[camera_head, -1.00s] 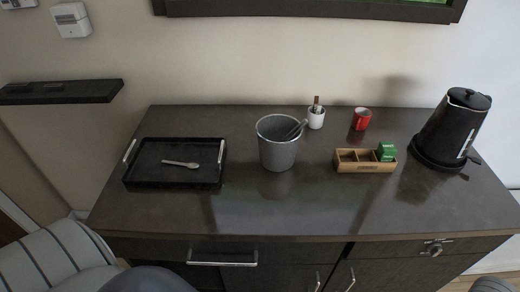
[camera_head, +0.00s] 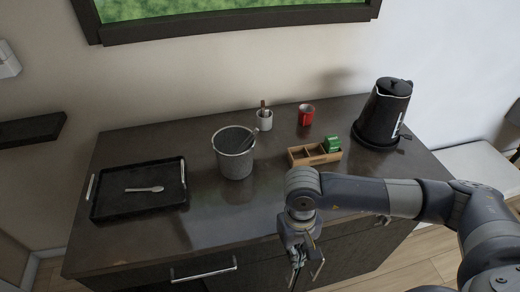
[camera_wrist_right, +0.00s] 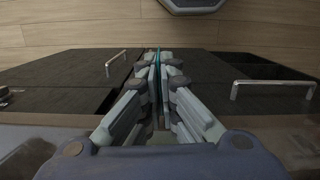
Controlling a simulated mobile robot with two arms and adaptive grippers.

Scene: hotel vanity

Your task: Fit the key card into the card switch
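My right gripper (camera_head: 296,265) hangs fingers down in front of the vanity's drawer fronts. In the right wrist view its two fingers (camera_wrist_right: 158,75) are closed together on a thin teal strip (camera_wrist_right: 157,62), which looks like the key card seen edge-on. The card's face is hidden. A white wall box (camera_head: 8,60), which looks like the card switch, is cut off by the left edge of the head view; its slot cannot be made out. My left gripper is not in view.
A dark shelf (camera_head: 30,130) juts out below the white box.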

